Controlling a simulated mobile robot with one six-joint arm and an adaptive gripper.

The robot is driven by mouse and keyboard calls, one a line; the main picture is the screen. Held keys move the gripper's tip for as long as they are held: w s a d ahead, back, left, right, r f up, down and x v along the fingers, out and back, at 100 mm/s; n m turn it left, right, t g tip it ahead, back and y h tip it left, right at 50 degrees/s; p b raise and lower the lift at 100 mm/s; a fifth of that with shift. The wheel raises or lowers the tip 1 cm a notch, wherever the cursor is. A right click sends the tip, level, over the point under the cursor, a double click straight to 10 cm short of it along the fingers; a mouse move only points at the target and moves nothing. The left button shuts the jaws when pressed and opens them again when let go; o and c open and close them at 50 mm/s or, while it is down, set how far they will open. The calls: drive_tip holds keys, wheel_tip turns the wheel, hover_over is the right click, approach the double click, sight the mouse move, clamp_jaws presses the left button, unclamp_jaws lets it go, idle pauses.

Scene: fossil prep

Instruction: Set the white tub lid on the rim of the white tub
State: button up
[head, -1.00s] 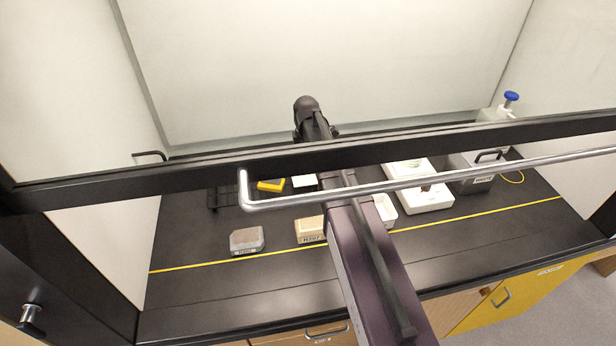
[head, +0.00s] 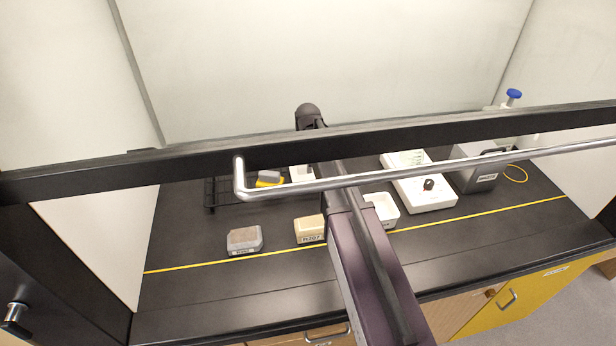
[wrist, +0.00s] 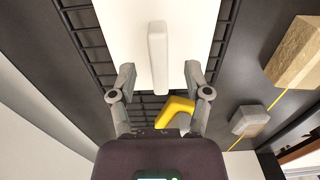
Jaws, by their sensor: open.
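The white tub lid (wrist: 130,22) lies flat over a black wire rack in the wrist view, with a raised white bar handle (wrist: 158,55) on top. In the head view a white piece that looks like the lid (head: 300,173) shows partly behind the sash and my arm. My gripper (wrist: 158,78) is open, with one finger on each side of the handle and a gap to both. Its height above the lid is hard to tell. The white tub (head: 383,222) stands open on the bench, right of my arm in the head view and partly hidden by it.
The black rack (wrist: 75,30) also holds a yellow piece (wrist: 176,112) near my gripper. A grey-brown block (head: 244,240) and a tan block (head: 310,230) stand in front. A white tray (head: 425,197) and grey box (head: 475,178) are right. The sash bar (head: 420,180) crosses the view.

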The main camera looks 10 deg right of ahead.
drive_tip(key=shift+f+b, duration=0.65)
drive_tip(key=shift+f, duration=0.25)
clamp_jaws()
